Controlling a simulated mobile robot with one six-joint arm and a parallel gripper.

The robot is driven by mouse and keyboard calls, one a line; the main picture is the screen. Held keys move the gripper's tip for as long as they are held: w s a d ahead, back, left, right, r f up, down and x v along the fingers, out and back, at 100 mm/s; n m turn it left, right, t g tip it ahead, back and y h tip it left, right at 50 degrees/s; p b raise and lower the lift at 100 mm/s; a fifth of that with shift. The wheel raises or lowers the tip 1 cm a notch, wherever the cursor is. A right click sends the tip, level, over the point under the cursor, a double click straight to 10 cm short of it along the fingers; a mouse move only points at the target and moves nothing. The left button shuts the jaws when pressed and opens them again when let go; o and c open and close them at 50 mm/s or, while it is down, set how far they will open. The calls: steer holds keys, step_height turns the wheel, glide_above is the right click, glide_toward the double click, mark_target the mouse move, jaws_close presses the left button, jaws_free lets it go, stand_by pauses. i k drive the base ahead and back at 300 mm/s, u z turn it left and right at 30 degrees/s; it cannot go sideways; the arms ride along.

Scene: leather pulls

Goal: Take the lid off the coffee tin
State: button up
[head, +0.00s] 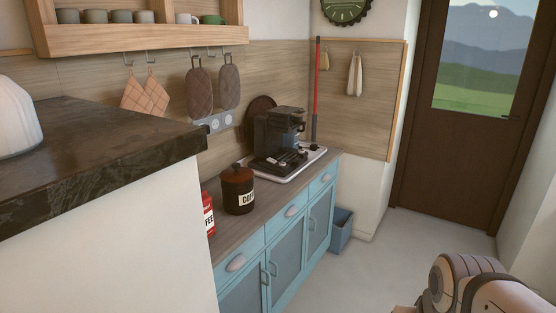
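The coffee tin (238,193) is a dark brown round canister with a white label, standing upright on the wooden counter. Its lid (237,172) is brown with a small dark knob on top and sits on the tin. My gripper is not in view. Part of my own arm shows at the bottom right corner, well apart from the tin.
A red coffee bag (208,214) stands left of the tin, partly hidden by the dark stone counter (100,150). A coffee machine (280,134) stands on a white tray (311,156) behind. Blue cabinets (290,250) are below. The floor (375,270) in front is clear.

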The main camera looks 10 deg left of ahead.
mark_target(237, 174)
steer(key=z, duration=0.05)
steer(key=i, duration=2.25)
steer(key=u, duration=2.4)
steer(key=i, duration=0.45)
steer(key=u, duration=0.45)
